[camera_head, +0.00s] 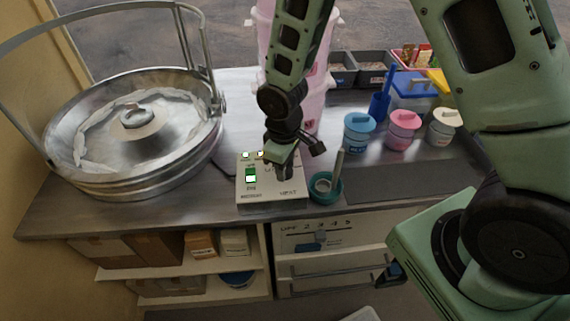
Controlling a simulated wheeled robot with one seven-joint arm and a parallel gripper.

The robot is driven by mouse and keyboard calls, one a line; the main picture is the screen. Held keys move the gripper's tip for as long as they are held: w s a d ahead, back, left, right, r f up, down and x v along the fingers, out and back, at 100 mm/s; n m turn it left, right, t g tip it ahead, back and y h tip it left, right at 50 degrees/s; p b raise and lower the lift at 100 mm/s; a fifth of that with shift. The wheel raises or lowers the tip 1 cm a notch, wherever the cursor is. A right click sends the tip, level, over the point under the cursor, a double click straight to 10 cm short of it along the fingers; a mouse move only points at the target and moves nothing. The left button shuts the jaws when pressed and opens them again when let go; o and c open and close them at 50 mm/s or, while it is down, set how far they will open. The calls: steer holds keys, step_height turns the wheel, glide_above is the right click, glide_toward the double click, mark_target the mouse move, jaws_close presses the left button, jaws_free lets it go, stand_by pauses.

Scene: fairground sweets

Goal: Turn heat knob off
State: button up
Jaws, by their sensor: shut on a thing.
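The control box (256,194) is a pale panel on the counter with a green switch, small lit lamps and the printed word HEAT at its lower right. My gripper (283,172) reaches down from above onto the right part of this panel. Its jaws are shut at the heat knob, just above the HEAT label. The knob itself is mostly hidden by the gripper, so I cannot read its position.
A large metal floss bowl (135,130) with a hoop stands to the left. A teal cup (326,190) with a tool in it stands close to the panel's right. Lidded blue (359,133), pink (403,130) and white (444,126) tubs stand further right. Shelves and drawers are below.

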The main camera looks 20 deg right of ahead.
steer(key=n, duration=0.4)
stand_by(0.7)
steer(key=o, duration=1)
steer(key=shift+c, duration=0.2)
steer(key=shift+r, duration=0.1)
step_height(320, 180, up, 17)
steer(key=shift+s+a+p, duration=0.15)
steer(key=shift+s+p, duration=0.15)
steer(key=shift+s, duration=0.1)
steer(key=shift+r, duration=0.1)
steer(key=s+a+r+m, duration=0.1)
steer(key=s+a+m, duration=0.1)
steer(key=s, duration=0.7)
steer(key=s+a+m+y, duration=0.1)
steer(key=s+a, duration=0.3)
steer(key=s, duration=0.6)
steer(key=shift+s+r+m, duration=0.2)
steer(key=shift+r+m, duration=0.2)
steer(key=shift+m, duration=0.3)
